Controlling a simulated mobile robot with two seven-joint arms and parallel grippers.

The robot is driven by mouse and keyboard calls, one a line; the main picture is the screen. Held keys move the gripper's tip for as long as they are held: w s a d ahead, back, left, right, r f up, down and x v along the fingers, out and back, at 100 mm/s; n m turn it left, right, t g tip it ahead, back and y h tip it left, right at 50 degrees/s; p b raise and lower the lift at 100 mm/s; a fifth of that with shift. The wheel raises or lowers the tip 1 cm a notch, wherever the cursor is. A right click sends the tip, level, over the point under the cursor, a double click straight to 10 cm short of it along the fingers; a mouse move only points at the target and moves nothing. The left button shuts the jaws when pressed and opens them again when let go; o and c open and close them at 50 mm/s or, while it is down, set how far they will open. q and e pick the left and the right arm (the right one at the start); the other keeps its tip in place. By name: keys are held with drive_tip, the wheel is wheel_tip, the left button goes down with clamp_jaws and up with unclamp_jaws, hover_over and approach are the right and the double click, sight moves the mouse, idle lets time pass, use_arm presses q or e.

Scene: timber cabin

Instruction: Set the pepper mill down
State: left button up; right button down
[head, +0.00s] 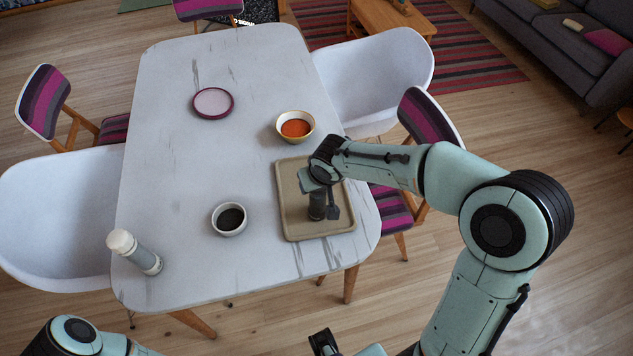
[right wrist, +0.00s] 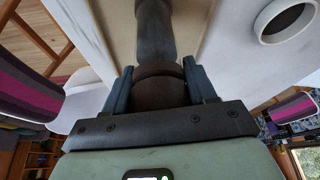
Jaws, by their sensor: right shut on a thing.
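The pepper mill (head: 317,207) is dark and upright over the tan tray (head: 291,222) at the table's right front. My right gripper (head: 320,180) is above it, shut on its top. In the right wrist view the mill's brown head (right wrist: 160,84) sits between the two fingers, and its dark grey body (right wrist: 154,30) extends away toward the tray. The mill's base is low over the tray; I cannot tell whether it touches.
A grey mill with a white top (head: 140,253) stands at the table's left front. A bowl with dark contents (head: 230,219) is left of the tray. A bowl with orange-red contents (head: 295,127) is behind it. A pink plate (head: 213,103) lies farther back. Chairs surround the table (head: 170,160).

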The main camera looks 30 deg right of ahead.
drive_tip(key=shift+f, duration=0.15)
drive_tip(key=shift+c, duration=1.8)
unclamp_jaws()
drive_tip(key=shift+r, duration=0.4)
drive_tip(key=p+v, duration=0.1)
drive_tip(key=v, duration=1)
drive_tip(key=shift+s+r, duration=0.2)
drive_tip(key=shift+r, duration=0.05)
